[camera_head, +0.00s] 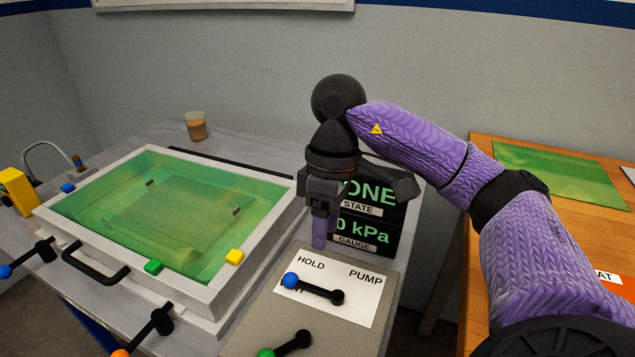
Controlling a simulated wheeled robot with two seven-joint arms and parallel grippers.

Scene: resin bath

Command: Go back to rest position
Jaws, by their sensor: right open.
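My right gripper (320,220) points down above the control panel, in front of the dark display (372,215), and hides part of it. It is open and nothing shows between its fingers. The display reads "ONE" above "STATE" and "0 kPa" above "GAUGE", with their left ends covered. The blue-knobbed lever (315,289) on the white HOLD/PUMP plate (362,300) lies below and nearer than the gripper, apart from it; its blue end is at the left, over a partly hidden label. My left gripper is out of view.
A white-framed bath (130,269) with green liquid stands at the left, with a black handle (95,267). Orange- (121,353) and green-knobbed (266,353) levers are at the front. A brown cup (196,126) stands behind. An orange table (575,212) with a green sheet (560,173) is at right.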

